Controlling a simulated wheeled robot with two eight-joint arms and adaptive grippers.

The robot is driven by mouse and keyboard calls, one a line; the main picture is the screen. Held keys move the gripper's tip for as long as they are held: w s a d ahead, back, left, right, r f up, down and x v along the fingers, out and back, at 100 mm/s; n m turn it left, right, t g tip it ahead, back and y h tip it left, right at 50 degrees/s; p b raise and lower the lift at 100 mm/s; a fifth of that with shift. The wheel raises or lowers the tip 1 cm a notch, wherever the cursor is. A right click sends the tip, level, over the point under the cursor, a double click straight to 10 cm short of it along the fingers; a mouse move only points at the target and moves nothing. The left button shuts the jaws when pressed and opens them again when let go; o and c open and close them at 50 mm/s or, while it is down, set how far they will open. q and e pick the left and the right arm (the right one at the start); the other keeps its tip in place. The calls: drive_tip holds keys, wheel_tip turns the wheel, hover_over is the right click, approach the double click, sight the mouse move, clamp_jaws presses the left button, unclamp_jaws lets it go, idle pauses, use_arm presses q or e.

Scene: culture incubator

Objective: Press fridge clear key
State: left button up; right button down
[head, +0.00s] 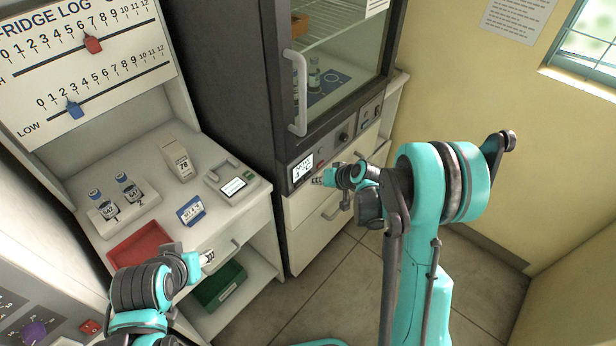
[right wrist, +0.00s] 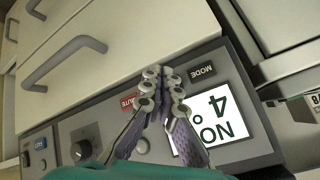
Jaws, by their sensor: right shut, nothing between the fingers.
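The dark fridge (head: 265,85) has a control panel below its glass door, with a lit display (head: 302,168). I cannot read a clear key. My right gripper (head: 316,181) is shut and empty, close in front of the panel; its fingertips (right wrist: 162,72) appear between MODE and MUTE, partly hiding the panel. Contact is unclear. My left gripper (head: 208,258) is near the counter's front; its jaws are unclear.
The left counter holds a red tray (head: 140,245), a vial rack (head: 122,208), a blue-labelled card (head: 190,210) and a small device (head: 232,186). A drawer handle (head: 332,208) projects below the panel, and the fridge door handle (head: 297,92) above. Floor is clear in front.

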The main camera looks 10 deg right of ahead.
drive_tip(key=s+d, duration=0.1)
drive_tip(key=s, duration=0.1)
drive_tip(key=s+d, duration=0.2)
drive_tip(key=shift+b, duration=0.4)
idle(0.8)
drive_tip(key=s+a+r+h, duration=0.2)
drive_tip(key=s+r, duration=0.7)
drive_tip(key=r, duration=0.1)
drive_tip(key=s+d+r+n+h, duration=0.1)
drive_tip(key=s+r, duration=0.3)
drive_tip(key=s, duration=1.1)
drive_tip(key=shift+r+h, duration=0.15)
drive_tip(key=shift+h, duration=0.65)
